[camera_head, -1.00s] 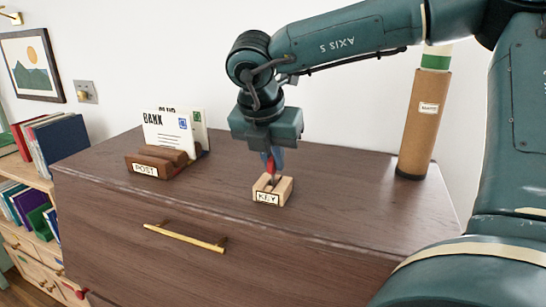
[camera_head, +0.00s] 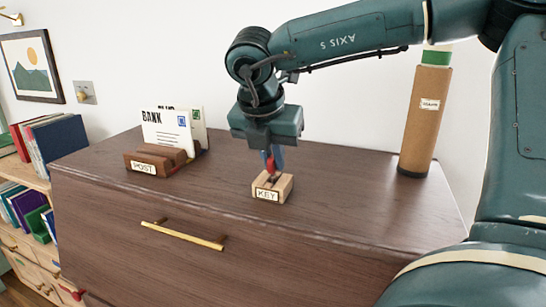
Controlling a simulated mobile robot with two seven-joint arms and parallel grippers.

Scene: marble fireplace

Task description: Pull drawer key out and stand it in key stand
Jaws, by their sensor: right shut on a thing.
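The key stand (camera_head: 284,190), a small light-wood block labelled KEY, sits on the dark wooden dresser top. My right gripper (camera_head: 271,162) points down right above it and is shut on the key (camera_head: 269,163), of which a red part shows between the fingers. The lower end of the key is at the stand's top; I cannot tell how deep it sits in the slot. The drawer front with its brass handle (camera_head: 183,235) is shut, and no key shows in it. My left gripper is not in view.
A wooden letter holder (camera_head: 145,166) labelled POST holds envelopes (camera_head: 167,132) on the left of the dresser top (camera_head: 345,208). A tall cardboard tube (camera_head: 425,120) stands at the back right. A bookshelf is at far left. The top between holder and stand is clear.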

